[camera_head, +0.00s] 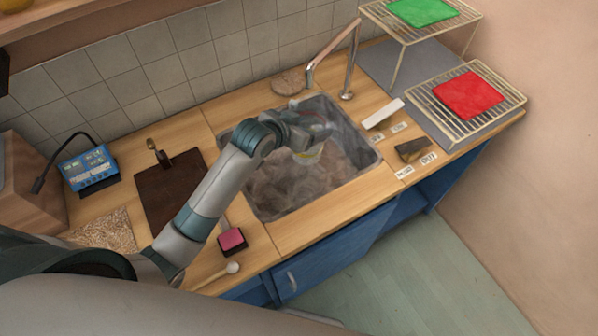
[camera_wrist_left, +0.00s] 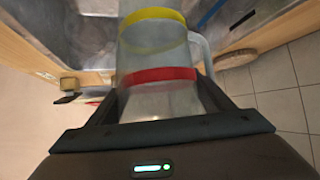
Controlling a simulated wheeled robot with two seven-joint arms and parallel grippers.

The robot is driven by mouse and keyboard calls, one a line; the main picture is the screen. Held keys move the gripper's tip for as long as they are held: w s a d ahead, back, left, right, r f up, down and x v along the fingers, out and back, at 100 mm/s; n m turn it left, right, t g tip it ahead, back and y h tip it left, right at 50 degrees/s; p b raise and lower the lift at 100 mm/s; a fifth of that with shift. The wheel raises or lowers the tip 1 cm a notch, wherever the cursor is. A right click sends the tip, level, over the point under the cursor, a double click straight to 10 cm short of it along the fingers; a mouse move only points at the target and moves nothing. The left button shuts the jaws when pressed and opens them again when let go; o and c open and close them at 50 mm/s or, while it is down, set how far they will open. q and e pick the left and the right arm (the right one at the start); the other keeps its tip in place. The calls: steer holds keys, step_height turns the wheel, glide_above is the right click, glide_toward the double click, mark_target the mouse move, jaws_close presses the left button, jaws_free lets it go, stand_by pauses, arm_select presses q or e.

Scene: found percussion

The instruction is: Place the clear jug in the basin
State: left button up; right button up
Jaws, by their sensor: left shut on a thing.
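The clear jug (camera_wrist_left: 157,55) fills the middle of the left wrist view. It has a yellow band, a red band and a pale handle on its right. My left gripper (camera_wrist_left: 160,97) is shut on it, with one finger on each side. In the head view my left gripper (camera_head: 318,136) is over the basin (camera_head: 372,158), a grey metal sink set in the wooden counter. Whether the jug touches the basin floor I cannot tell. My right gripper is not in view.
A faucet (camera_head: 349,70) stands behind the basin. To its right are a white block (camera_head: 383,113), a dark block (camera_head: 410,150) and a wire rack with a red cloth (camera_head: 468,96). A brown board (camera_head: 170,195) and a pink-topped box (camera_head: 231,240) lie left of the basin.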

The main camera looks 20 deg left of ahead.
arm_select(q)
steer(key=shift+s+r, duration=0.1)
steer(key=shift+s, duration=0.05)
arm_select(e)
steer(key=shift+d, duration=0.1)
arm_select(q)
steer(key=shift+f, duration=0.3)
step_height(320, 180, down, 4)
steer(key=shift+f+p, duration=0.2)
steer(key=shift+p, duration=0.4)
steer(key=shift+f, duration=0.45)
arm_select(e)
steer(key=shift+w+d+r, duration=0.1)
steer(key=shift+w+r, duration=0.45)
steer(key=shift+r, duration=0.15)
arm_select(q)
steer(key=shift+f+p, duration=0.45)
steer(key=shift+f, duration=1.65)
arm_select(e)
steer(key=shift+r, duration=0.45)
arm_select(q)
steer(key=shift+f, duration=0.1)
